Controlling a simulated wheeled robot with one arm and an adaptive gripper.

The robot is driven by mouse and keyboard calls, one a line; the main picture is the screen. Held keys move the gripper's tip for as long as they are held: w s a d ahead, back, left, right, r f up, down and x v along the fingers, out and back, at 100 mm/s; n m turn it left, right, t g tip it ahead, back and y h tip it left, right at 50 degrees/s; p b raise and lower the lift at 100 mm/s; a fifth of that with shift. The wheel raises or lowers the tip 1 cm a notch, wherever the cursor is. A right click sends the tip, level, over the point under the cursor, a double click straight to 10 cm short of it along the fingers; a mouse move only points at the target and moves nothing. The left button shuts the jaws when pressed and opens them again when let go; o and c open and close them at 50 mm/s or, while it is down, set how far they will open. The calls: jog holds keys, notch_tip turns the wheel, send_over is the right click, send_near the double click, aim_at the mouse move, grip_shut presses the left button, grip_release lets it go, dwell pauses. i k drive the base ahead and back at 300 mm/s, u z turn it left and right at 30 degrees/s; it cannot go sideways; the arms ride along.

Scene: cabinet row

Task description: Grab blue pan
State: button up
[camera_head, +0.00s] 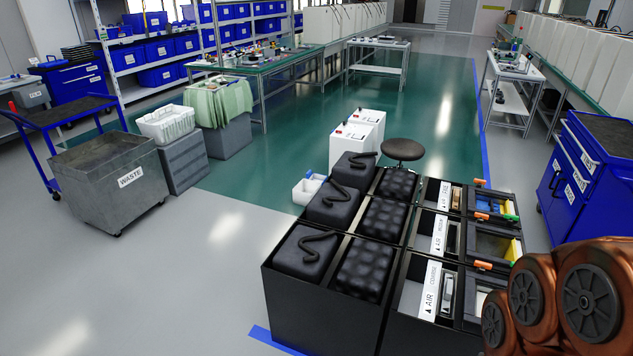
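I cannot make out a clear pan shape. A small blue item (487,205) shows in the far right compartment of the black cabinet row, partly hidden by the rim; I cannot tell if it is the blue pan. My orange-brown arm fills the lower right corner, in front of the near right end of the cabinets. My gripper is not in view.
The black cabinets (318,310) stand at the centre right, with dark padded bags (303,252) on the left units and open compartments (412,297) on the right. A blue tool cart (567,190) stands to the right. A grey waste bin (105,188) stands left. The left foreground floor is clear.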

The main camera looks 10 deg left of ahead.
aim_at(318, 177)
jog(key=u, duration=1.7)
jog(key=i, duration=4.6)
jog(key=z, duration=2.15)
jog(key=i, duration=2.6)
